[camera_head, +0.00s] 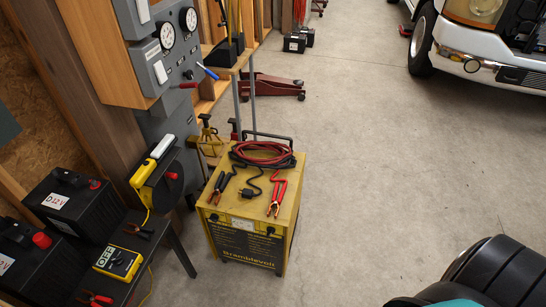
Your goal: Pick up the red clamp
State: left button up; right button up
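A yellow battery charger cart (216,224) stands on the floor in the middle of the head view. A red clamp (275,198) lies on the right front of its top, jaws toward the front edge. A darker clamp with some red (217,188) lies on the left of the same top, and a short black lead with a plug (248,192) lies between them. Coiled red and black cables (262,153) rest at the back of the top. Another red-handled clamp (95,299) lies on the dark bench at lower left. Neither of my grippers shows.
Black batteries (74,205) and a yellow meter (118,262) sit on the bench at left. A yellow jack stand (208,138) is behind the cart. A red floor jack (271,86) and a white pickup (490,50) stand farther back. The concrete floor (390,170) right of the cart is clear.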

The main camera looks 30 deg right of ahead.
aim_at(275, 204)
jog(key=z, duration=0.9)
jog(key=i+j+u, duration=0.25)
jog(key=u, duration=0.25)
jog(key=i+j+u, duration=0.15)
jog(key=i+u, duration=0.55)
jog(key=u, duration=0.3)
jog(key=z, duration=2.2)
jog(key=l+u, duration=0.1)
jog(key=u, duration=0.25)
jog(key=i+l+u, duration=0.15)
jog(key=u, duration=0.2)
